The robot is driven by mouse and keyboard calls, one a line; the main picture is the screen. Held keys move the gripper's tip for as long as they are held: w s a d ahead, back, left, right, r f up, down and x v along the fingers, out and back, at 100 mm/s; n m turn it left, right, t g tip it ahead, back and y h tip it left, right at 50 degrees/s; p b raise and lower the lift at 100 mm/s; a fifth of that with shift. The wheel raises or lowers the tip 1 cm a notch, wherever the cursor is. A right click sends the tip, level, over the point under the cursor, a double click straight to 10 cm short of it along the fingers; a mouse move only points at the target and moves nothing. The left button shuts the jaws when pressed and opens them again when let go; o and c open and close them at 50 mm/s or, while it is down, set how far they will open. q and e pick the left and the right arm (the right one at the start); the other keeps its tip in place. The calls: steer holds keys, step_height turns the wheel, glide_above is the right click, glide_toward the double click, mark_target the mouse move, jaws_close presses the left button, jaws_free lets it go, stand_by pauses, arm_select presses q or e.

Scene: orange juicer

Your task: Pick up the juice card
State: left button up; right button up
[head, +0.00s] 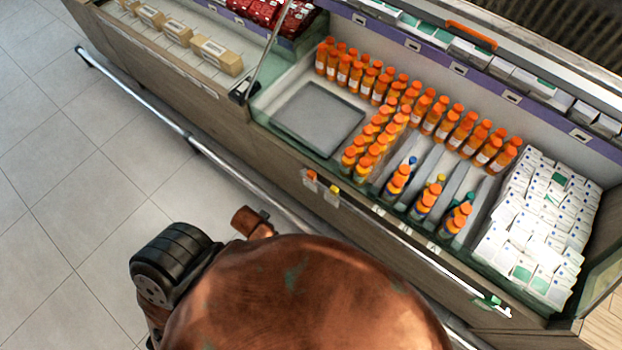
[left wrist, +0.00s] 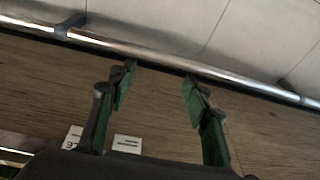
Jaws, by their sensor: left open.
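Two small cards hang on the front edge of the chilled display, one with an orange mark (head: 311,178) and one with a yellow mark (head: 334,193). They are too small to read, so I cannot tell which is the juice card. In the left wrist view, my left gripper (left wrist: 157,78) is open and empty, its green-padded fingers apart in front of the brown cabinet panel. Two white cards, left (left wrist: 74,139) and right (left wrist: 127,142), show near the left finger's base; their print is unreadable. My right gripper is not in view.
Several orange-capped bottles (head: 440,115) stand in the display beside an empty grey tray (head: 318,115). White cartons (head: 535,215) fill the right end. A metal rail (head: 150,115) runs along the cabinet's foot; it also crosses the left wrist view (left wrist: 165,62). Tiled floor (head: 70,190) is clear at left.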

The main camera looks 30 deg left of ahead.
arm_select(q)
steer(key=w+d+r, duration=0.2)
steer(key=w+r, duration=0.1)
steer(key=r, duration=0.5)
steer(key=w+d+m+h, duration=0.3)
steer(key=w+d, duration=0.7)
steer(key=w, duration=0.1)
step_height(320, 180, up, 3)
steer(key=n+g+y, duration=0.2)
steer(key=g, duration=0.1)
glide_above(311, 174)
steer(key=shift+s+d, duration=0.1)
steer(key=shift+d, duration=0.2)
steer(key=shift+a+f+n, duration=0.15)
steer(key=shift+a+n, duration=0.05)
steer(key=shift+n, duration=0.1)
steer(key=f+b, duration=0.1)
steer(key=f, duration=0.2)
steer(key=f+b, duration=0.1)
steer(key=f, duration=0.3)
steer(key=shift+w+a+f+b, duration=0.15)
steer(key=shift+w+a+b, duration=0.05)
steer(key=shift+b, duration=0.15)
steer(key=shift+c, duration=0.4)
steer(key=c, duration=1.1)
